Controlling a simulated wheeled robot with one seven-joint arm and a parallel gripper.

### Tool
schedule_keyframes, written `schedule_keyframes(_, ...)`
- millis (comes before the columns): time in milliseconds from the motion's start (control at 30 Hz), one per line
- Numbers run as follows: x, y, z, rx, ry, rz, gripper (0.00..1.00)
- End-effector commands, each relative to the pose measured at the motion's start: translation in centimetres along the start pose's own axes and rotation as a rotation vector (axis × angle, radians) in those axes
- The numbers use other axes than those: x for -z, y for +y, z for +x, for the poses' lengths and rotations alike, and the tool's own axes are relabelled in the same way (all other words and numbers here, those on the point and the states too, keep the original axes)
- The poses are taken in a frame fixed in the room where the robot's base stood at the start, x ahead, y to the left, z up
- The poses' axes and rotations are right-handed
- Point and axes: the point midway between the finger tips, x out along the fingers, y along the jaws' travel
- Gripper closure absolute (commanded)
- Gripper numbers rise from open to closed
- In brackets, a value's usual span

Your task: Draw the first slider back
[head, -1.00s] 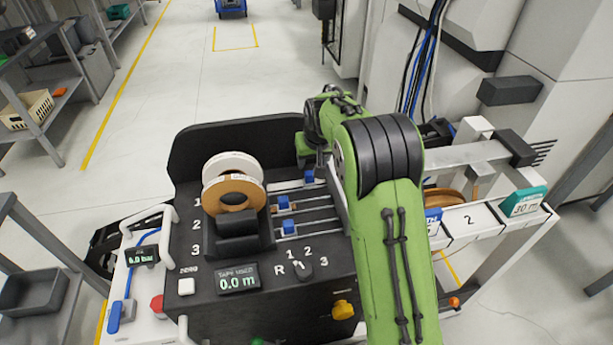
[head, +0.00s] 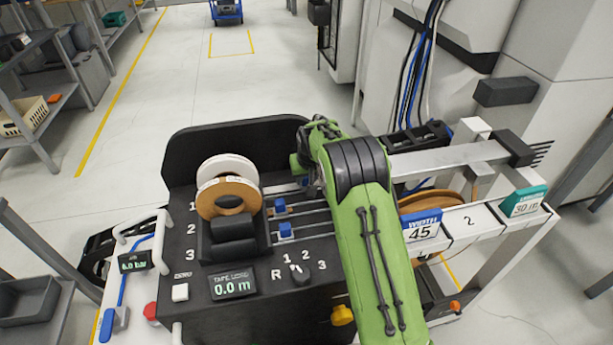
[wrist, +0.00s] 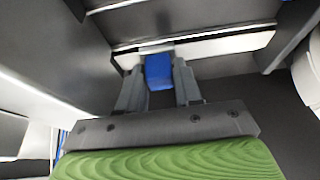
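The deck (head: 222,265) carries slots numbered 1, 2 and 3 with small blue sliders. The second slider (head: 280,205) and third slider (head: 285,230) show in their slots. The first slider is hidden in the head view behind my gripper and green arm (head: 355,220), which reach over the far right end of the slots. In the wrist view a blue slider (wrist: 159,72), apparently the first, sits between the two grey fingers of my gripper (wrist: 160,82). The fingers lie close along both its sides. I cannot tell whether they press on it.
Tape rolls (head: 229,196) stand left of the slots. A display (head: 233,285) reads 0.0 m, beside a selector knob (head: 300,275). A dark raised panel (head: 235,135) borders the deck's back. A rail with a blue 45 card (head: 422,226) lies right of my arm.

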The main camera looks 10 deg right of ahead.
Motion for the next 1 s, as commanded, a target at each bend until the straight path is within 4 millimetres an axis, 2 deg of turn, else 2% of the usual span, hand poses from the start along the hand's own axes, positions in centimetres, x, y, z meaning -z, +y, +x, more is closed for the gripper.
schedule_keyframes(33,0.0,0.0,0.0,0.0,0.0,0.0,0.88)
schedule_keyframes(100,0.0,0.0,0.0,0.0,0.0,0.0,0.98)
schedule_keyframes(133,0.0,0.0,0.0,0.0,0.0,0.0,1.0)
schedule_keyframes(367,0.0,-0.2,0.0,0.001,-0.001,-0.001,1.0)
schedule_keyframes(467,0.0,-1.3,0.0,0.002,-0.001,-0.002,1.0)
schedule_keyframes(600,0.0,-3.9,0.0,0.003,-0.001,-0.005,1.0)
schedule_keyframes(700,0.0,-4.8,0.0,0.001,0.0,-0.001,1.0)
schedule_keyframes(933,0.0,-4.7,0.0,0.0,0.001,0.0,1.0)
schedule_keyframes(967,0.0,-4.7,0.0,0.0,0.001,0.0,0.69)
schedule_keyframes(1000,0.0,-4.7,0.0,0.0,0.002,0.001,0.63)
